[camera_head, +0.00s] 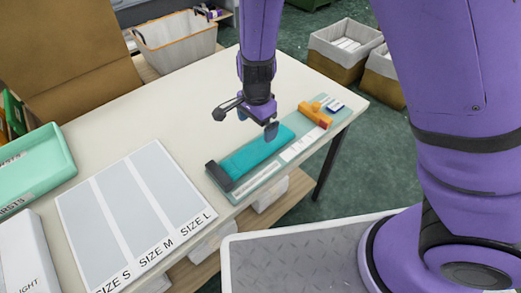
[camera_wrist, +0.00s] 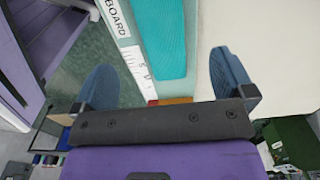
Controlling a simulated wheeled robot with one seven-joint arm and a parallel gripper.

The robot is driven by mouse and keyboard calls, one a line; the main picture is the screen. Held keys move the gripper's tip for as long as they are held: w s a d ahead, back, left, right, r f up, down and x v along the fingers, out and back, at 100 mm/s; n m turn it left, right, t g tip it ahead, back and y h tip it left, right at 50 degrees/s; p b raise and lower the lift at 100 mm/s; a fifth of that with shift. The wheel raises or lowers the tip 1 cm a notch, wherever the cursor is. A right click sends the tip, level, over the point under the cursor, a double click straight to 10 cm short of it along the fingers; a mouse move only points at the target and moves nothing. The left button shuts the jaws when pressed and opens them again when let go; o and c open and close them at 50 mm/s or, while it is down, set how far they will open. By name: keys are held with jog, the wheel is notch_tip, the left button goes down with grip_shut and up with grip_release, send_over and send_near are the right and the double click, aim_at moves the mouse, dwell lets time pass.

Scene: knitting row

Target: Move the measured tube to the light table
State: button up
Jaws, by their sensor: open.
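A flat teal knitted tube (camera_head: 258,153) lies on a pale measuring board (camera_head: 296,147) near the table's right edge. A dark grey block (camera_head: 218,177) sits at the tube's near end. My gripper (camera_head: 246,121) is open and empty above the tube's far part. In the wrist view the tube (camera_wrist: 160,40) shows between the open fingers (camera_wrist: 165,82), beside the board's printed scale (camera_wrist: 136,70). A white box-like thing (camera_head: 22,255) with part of a label reading "IGHT" is cut off at the lower left; I cannot tell whether it is the light table.
A white panel (camera_head: 118,222) marked SIZE S, M and L lies left of the board. A green tray (camera_head: 38,165) stands at far left. An orange tool-like object (camera_head: 315,114) lies at the board's far end. A basket (camera_head: 176,45) stands behind. The table's middle is clear.

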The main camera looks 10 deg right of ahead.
aim_at(257, 149)
notch_tip(257, 149, down, 11)
jog(key=shift+r, duration=0.15)
jog(key=c, duration=1)
jog(key=shift+r, duration=0.1)
